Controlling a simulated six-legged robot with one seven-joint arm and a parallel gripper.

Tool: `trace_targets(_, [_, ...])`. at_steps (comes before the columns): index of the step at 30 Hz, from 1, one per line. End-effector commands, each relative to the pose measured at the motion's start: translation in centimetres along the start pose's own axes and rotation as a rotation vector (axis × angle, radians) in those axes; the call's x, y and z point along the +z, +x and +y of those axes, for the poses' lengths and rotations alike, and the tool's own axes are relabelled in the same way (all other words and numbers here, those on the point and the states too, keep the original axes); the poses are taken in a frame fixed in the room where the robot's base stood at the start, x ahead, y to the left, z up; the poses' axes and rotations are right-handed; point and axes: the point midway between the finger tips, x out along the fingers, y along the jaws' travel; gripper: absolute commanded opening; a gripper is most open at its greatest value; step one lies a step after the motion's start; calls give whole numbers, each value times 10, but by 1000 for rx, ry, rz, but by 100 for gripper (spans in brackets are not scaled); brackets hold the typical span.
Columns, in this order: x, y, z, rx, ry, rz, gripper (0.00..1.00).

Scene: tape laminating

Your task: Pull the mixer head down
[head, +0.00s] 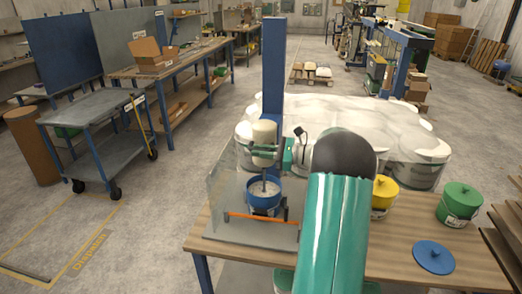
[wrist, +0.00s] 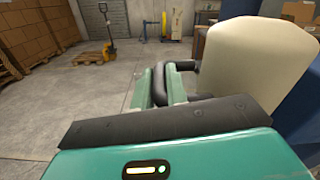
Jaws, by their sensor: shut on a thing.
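The mixer head (head: 264,133) is a cream motor housing on a tall blue column (head: 273,60) at the table's left part. Its shaft reaches down to the blue bucket (head: 262,197) of pale material below it. In the wrist view the cream housing (wrist: 255,60) fills the upper right, close to my gripper (wrist: 163,84). My gripper is shut on a black tubular handle (wrist: 185,66) beside the housing. My green arm hides part of the table in the head view, and the finger contact is partly hidden in the wrist view.
A clear guard (head: 222,185) and an orange bar (head: 262,218) stand around the bucket. Wrapped white buckets (head: 400,125) stand behind.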

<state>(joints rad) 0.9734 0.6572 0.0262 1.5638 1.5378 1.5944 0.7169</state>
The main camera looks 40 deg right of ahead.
Motion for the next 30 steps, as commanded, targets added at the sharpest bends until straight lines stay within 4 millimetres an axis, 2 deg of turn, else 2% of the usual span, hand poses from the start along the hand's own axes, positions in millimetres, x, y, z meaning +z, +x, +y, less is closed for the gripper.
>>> trace_targets(1, [-8, -1, 3, 2, 16, 9, 0])
trace_targets(2, [-9, -2, 3, 2, 17, 9, 18])
trace_targets(4, [-8, -1, 3, 2, 16, 8, 32])
trace_targets(5, [-8, -1, 3, 1, 15, 8, 36])
trace_targets(13, [-5, -1, 2, 1, 10, 5, 36])
trace_targets(17, [-5, -9, 1, -1, 9, 5, 36])
trace_targets(20, [-4, -23, 1, -2, 9, 5, 36])
trace_targets(30, [-5, -97, 1, -3, 11, 6, 36])
